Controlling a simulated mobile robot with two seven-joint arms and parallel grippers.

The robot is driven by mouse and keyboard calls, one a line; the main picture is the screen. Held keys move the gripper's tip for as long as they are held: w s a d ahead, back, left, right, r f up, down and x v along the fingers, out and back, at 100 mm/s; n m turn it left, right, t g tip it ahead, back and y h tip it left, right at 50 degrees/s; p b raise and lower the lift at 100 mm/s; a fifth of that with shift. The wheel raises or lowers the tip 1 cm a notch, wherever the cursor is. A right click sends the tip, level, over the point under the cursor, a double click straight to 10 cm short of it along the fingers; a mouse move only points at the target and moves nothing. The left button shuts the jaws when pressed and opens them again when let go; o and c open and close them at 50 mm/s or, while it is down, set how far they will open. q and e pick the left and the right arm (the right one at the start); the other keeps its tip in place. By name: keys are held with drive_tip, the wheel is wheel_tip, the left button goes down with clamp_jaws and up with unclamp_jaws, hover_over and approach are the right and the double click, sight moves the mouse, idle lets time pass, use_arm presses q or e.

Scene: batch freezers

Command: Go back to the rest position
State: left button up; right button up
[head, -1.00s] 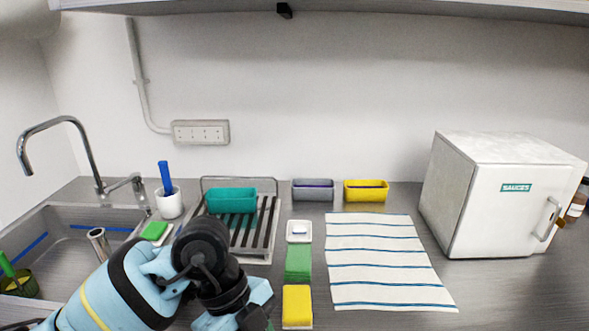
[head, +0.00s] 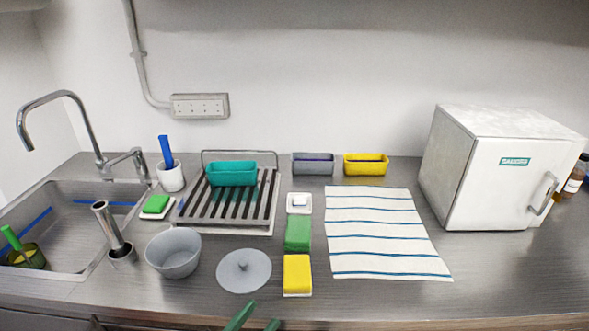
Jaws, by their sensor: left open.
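My left gripper (head: 256,319) shows only as two green fingertips at the bottom edge of the head view. The tips are apart with nothing between them. They lie in front of the counter's near edge, below the round grey lid (head: 244,271). The rest of that arm is out of frame. My right gripper does not show.
A grey bowl (head: 174,253) and a steel cylinder (head: 106,226) stand left of the lid, beside the sink (head: 72,241). A drying rack (head: 228,206), green and yellow sponges (head: 297,271), a striped cloth (head: 383,233) and a white SAUCES box (head: 496,172) occupy the counter.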

use_arm(q)
drive_tip(key=s+a+f+n+g+y, duration=0.1)
drive_tip(key=s+a+f+n+y, duration=0.2)
drive_tip(key=f, duration=0.4)
drive_tip(key=s+a+f+n+g+y, duration=0.1)
drive_tip(key=s+a+f+n+y, duration=0.1)
drive_tip(key=a+f+y, duration=0.5)
drive_tip(key=s+a+f+g+y, duration=0.1)
drive_tip(key=s+f+g, duration=0.2)
drive_tip(key=s+f, duration=0.3)
drive_tip(key=s+a+f+g, duration=0.2)
drive_tip(key=s+f+g, duration=0.1)
drive_tip(key=s+f, duration=0.4)
drive_tip(key=shift+s+a+f+y, duration=0.15)
drive_tip(key=shift+s+a+y, duration=0.2)
drive_tip(key=shift+s, duration=0.65)
drive_tip(key=shift+c, duration=0.6)
